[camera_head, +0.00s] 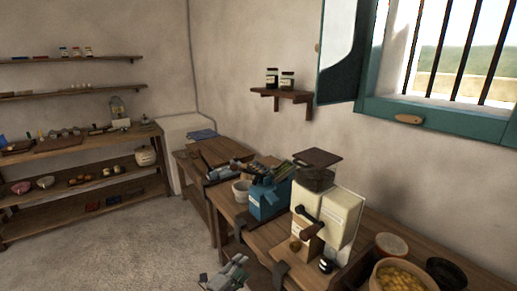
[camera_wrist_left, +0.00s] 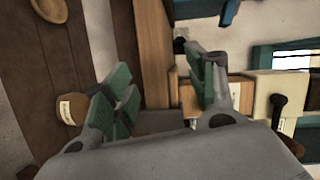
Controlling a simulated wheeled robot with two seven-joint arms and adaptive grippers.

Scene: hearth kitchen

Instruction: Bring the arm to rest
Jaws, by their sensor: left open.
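My left gripper (camera_head: 234,272) is at the bottom edge of the head view, low in front of the workbench (camera_head: 222,206). In the left wrist view the gripper (camera_wrist_left: 163,92) shows its two green-padded fingers spread wide apart. Nothing is held between them. Behind the gap are the bench's wooden edge and a brown box beside the cream grinder. Most of the left arm is out of view. My right gripper does not show in either view.
A cream grinder (camera_head: 328,220) with a dark crank stands on the bench, beside a blue machine (camera_head: 268,197). A bowl of yellow pieces (camera_head: 402,278) is at the front right. Shelves (camera_head: 82,176) stand at the far left. The floor (camera_head: 120,248) left of the bench is clear.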

